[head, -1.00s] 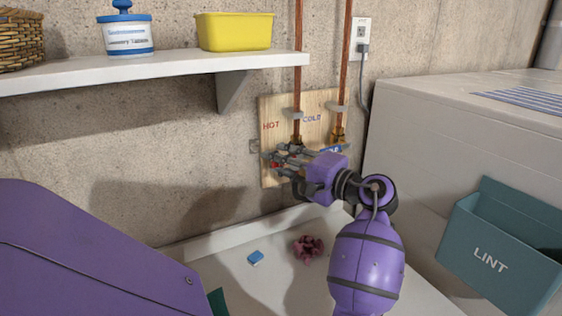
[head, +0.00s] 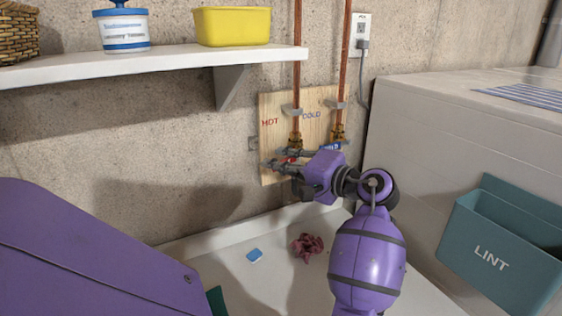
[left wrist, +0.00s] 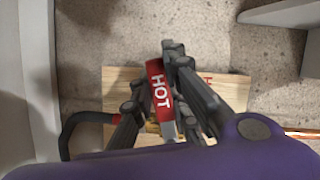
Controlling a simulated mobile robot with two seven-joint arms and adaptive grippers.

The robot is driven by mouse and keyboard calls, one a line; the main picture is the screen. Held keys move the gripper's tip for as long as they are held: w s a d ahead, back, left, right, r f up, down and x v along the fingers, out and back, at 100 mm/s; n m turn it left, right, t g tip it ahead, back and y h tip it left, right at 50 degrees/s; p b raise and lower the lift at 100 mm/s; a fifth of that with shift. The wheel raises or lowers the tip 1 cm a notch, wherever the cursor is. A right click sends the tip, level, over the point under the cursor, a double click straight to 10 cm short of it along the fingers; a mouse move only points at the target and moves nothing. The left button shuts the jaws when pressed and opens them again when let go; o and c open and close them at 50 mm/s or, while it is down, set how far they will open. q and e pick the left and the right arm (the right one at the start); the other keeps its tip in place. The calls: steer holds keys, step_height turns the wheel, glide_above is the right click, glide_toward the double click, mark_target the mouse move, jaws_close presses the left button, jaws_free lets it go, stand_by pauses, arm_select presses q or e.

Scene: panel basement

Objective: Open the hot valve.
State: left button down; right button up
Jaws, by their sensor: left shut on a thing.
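The hot valve's red handle (head: 289,158) is on the wooden panel (head: 270,137) under the left copper pipe, mostly hidden by my left gripper (head: 276,160). In the left wrist view, the handle (left wrist: 159,91) reads HOT and lies between the dark fingers of the gripper (left wrist: 152,88). The gripper is shut on it. The cold valve's blue handle (head: 331,146) shows under the right pipe, just beyond my gripper. My right gripper is not in view.
A white shelf (head: 150,68) with a yellow tub (head: 232,27) is above left. A teal LINT bin (head: 490,250) hangs on the white appliance (head: 440,120) at right. A crumpled reddish cloth (head: 307,247) and a small blue item (head: 254,255) lie on the white surface below.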

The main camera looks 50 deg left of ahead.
arm_select(q)
steer(key=shift+w+d+f+n+t+h, duration=0.1)
steer(key=shift+w+f+n+t+h, duration=0.2)
steer(key=shift+n, duration=0.3)
steer(key=shift+w+d+f+n+t+h, duration=0.1)
steer(key=shift+f+n+h, duration=0.15)
steer(key=shift+f+n, duration=0.25)
steer(key=shift+w+f+n+t+h, duration=0.15)
steer(key=shift+f+n+t+h, duration=0.1)
steer(key=shift+n, duration=0.45)
